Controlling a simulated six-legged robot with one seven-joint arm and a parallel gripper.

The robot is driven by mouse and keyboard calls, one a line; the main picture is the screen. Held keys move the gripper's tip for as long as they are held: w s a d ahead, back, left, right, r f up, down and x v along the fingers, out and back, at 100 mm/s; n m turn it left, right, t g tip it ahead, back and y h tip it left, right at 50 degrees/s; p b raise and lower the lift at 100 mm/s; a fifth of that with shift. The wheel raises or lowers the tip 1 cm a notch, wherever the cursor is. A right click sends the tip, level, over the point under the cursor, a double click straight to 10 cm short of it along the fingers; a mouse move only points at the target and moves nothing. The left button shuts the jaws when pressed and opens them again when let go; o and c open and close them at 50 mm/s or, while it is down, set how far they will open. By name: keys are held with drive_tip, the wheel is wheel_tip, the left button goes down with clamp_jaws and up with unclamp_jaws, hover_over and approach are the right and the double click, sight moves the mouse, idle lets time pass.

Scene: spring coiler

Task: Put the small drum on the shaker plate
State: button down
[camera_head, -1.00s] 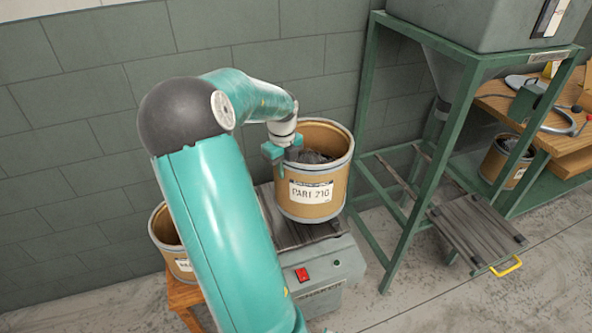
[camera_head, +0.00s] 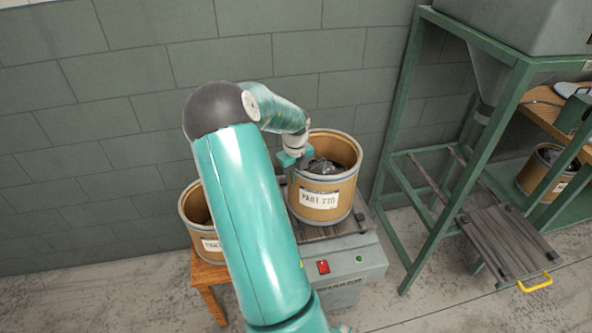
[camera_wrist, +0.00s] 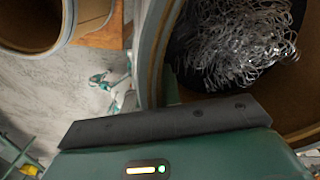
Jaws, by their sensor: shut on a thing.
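The small drum (camera_head: 338,212), a tan fibre drum with a metal rim and a white PART label, is upright over the shaker plate (camera_head: 366,220) of the grey-green shaker. Its base looks on or very close to the ribbed plate; I cannot tell if it touches. Shiny metal coils fill part of it. My gripper (camera_head: 294,159) is shut on the drum's left rim. In the wrist view, my gripper's dark jaw (camera_wrist: 165,124) lies across the rim of the small drum (camera_wrist: 153,50), with the coils inside.
Another tan drum (camera_head: 190,218) stands on a wooden stool (camera_head: 205,272) left of the shaker, partly behind my arm. A green hopper frame (camera_head: 412,230) stands close on the right, with a yellow-handled slide plate (camera_head: 505,245). A third drum (camera_head: 537,170) is farther right. The wall is close behind.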

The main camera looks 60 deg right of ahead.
idle(0.3)
drive_tip(key=c, duration=1.6)
unclamp_jaws()
drive_tip(key=shift+f, duration=0.1)
wheel_tip(320, 180, up, 12)
drive_tip(key=shift+r, duration=0.15)
drive_tip(key=w+a+r+n+t+y, duration=0.1)
drive_tip(key=w+a+r+n, duration=0.3)
drive_tip(key=a+n, duration=0.7)
drive_tip(key=w+a+r+n+t, duration=0.2)
drive_tip(key=a+r+n, duration=0.45)
drive_tip(key=a, duration=0.75)
drive_tip(key=s+a+r+n+t, duration=0.1)
drive_tip(key=s+a+n, duration=0.2)
drive_tip(key=a+n, duration=0.4)
drive_tip(key=s+a+r+n, duration=0.1)
drive_tip(key=s+a+n, duration=0.3)
drive_tip(key=a+n, duration=0.4)
drive_tip(key=s+a+n+t+h, duration=0.1)
drive_tip(key=s+a+n, duration=0.3)
drive_tip(key=a+n, duration=0.3)
drive_tip(key=shift+a+r+n+t, duration=0.2)
drive_tip(key=shift+r+n+t, duration=0.15)
drive_tip(key=shift+n, duration=0.2)
